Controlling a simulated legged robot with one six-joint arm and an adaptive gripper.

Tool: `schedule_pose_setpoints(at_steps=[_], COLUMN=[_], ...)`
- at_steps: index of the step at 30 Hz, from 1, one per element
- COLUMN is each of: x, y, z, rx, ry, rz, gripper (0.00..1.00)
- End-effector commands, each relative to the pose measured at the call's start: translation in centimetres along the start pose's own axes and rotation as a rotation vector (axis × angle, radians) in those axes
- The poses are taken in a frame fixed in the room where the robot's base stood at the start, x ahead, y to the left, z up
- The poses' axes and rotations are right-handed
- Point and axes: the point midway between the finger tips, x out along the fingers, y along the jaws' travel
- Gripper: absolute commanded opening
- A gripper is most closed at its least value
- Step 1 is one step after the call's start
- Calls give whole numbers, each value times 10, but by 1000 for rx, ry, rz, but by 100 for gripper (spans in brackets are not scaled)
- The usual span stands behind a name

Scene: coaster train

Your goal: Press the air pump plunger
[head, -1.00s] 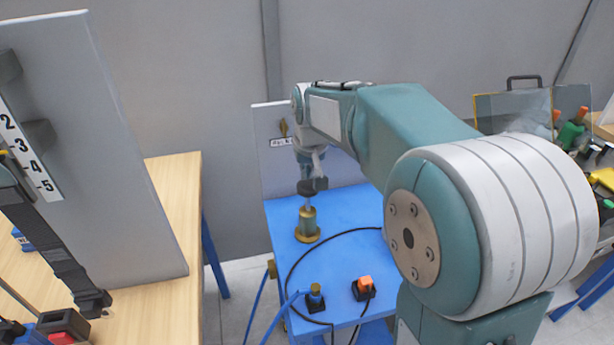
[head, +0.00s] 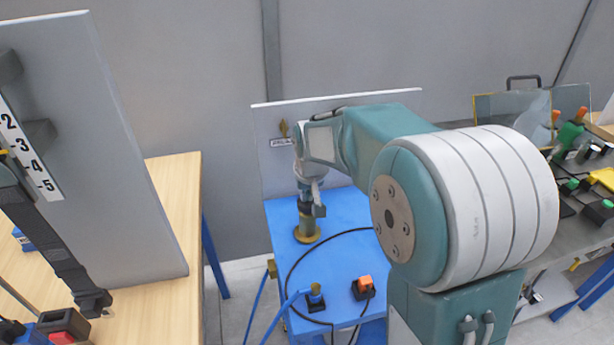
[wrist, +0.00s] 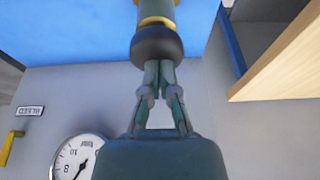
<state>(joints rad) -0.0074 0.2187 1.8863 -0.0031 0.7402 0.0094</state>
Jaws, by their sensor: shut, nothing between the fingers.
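The air pump stands upright on the blue table, with a brass base (head: 307,233) and a green body. Its dark round plunger knob (wrist: 157,46) shows in the wrist view, close to the brass collar (wrist: 156,22) at the end of the green body. My gripper (wrist: 158,65) is shut and empty, its fingertips against the knob. In the head view my gripper (head: 310,208) points down over the pump and hides much of it.
Behind is a grey panel (head: 340,178); a dial gauge (wrist: 80,160) and a BLEED label (wrist: 30,111) show in the wrist view. A wooden table (head: 180,200) stands left.

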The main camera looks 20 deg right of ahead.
Motion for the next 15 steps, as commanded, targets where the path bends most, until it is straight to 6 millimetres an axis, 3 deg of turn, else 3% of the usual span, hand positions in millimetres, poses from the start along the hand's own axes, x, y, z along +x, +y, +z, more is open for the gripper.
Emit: schedule_pose_setpoints(at_steps=[9,15], x=[4,-24], y=[0,0], z=[5,-4], rx=[0,0], ry=[-20,-8], rz=[0,1], gripper=[0,0])
